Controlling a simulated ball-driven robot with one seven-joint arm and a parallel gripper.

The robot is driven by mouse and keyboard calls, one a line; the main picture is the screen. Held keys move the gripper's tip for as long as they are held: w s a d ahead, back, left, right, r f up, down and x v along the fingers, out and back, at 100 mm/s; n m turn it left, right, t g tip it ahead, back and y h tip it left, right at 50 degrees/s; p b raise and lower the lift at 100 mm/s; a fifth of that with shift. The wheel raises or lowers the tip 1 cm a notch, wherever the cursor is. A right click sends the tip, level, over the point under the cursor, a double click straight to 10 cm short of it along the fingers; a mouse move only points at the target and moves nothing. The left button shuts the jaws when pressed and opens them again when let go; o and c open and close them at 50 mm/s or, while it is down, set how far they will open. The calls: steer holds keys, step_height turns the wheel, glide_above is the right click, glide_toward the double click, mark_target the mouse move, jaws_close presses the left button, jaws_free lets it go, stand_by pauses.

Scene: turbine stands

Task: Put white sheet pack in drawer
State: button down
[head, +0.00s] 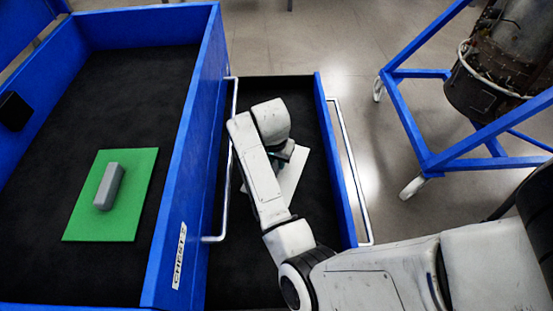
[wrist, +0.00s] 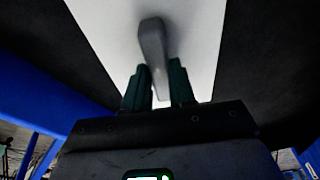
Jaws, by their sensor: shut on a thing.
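The white sheet pack (head: 292,178) shows partly below my arm, over the black floor of the open lower drawer (head: 327,120); I cannot tell whether it touches the floor. In the wrist view the white sheet (wrist: 200,40) fills the middle, with a grey handle (wrist: 152,45) on it. My gripper (wrist: 158,85) is shut on that handle with its dark green fingers. In the head view my arm hides most of the gripper (head: 278,162) and part of the sheet.
A green sheet (head: 130,222) with a grey block (head: 108,187) lies in the upper blue drawer (head: 182,190) at left. The lower drawer has a metal handle bar (head: 350,170) on its right. A blue wheeled turbine stand (head: 410,125) stands at right on open floor.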

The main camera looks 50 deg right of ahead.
steer(key=shift+f, duration=0.2)
steer(key=c, duration=0.7)
jaws_free()
steer(key=shift+r, duration=0.1)
steer(key=r+p, duration=0.4)
steer(key=a+r+p, duration=0.1)
steer(key=r+p, duration=0.2)
steer(key=shift+s, duration=0.15)
steer(key=shift+f, duration=0.1)
stand_by(0.3)
